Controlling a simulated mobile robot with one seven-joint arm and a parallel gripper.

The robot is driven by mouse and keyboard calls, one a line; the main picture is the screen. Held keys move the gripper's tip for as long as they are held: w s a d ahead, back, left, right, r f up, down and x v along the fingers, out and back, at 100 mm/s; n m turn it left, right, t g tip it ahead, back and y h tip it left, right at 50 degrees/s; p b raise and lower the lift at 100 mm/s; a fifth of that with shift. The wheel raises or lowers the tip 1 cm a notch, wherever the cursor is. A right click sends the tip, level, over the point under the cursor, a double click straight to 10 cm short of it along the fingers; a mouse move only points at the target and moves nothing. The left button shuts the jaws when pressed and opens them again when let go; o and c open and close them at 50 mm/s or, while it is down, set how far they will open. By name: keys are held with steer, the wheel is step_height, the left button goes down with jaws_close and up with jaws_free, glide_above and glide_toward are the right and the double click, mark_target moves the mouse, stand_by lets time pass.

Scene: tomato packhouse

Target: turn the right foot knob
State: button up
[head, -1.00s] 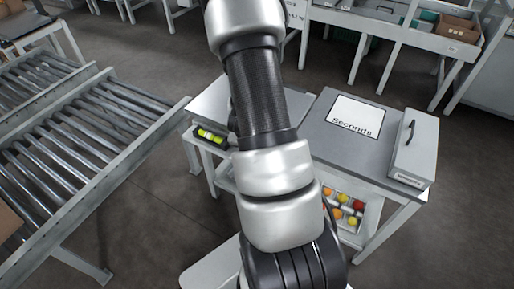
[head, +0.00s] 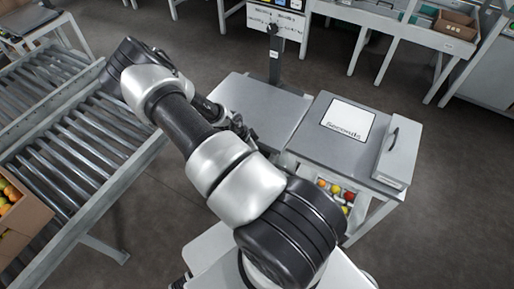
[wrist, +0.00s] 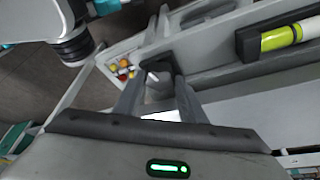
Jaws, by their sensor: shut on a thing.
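My gripper (wrist: 158,78) is in the wrist view with its two fingers close together at the dark tips. It is shut on a small dark part at the front of the bench, which I take to be the right foot knob; the fingers cover most of it. In the head view my arm bends left, and the gripper end is largely hidden behind my forearm, near the front edge of the grey scale plate (head: 262,108). The scale's post (head: 274,62) rises behind the plate. The knob cannot be made out in the head view.
A yellow-green vial (wrist: 285,37) sits in a black holder beside the gripper. Several tomatoes (head: 336,188) lie below the bench top marked Seconds (head: 306,136). A grey box with a handle (head: 398,155) stands right. A roller conveyor (head: 75,165) is at left.

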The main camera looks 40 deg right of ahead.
steer(key=shift+w+m+p, duration=0.1)
steer(key=shift+m+p, duration=0.25)
steer(key=shift+m, duration=0.15)
steer(key=o, duration=0.8)
steer(key=v, duration=0.5)
steer(key=p+v, duration=0.1)
steer(key=v, duration=0.5)
steer(key=p+v, duration=0.1)
steer(key=v, duration=0.5)
steer(key=shift+w+r, duration=0.25)
steer(key=shift+w, duration=0.05)
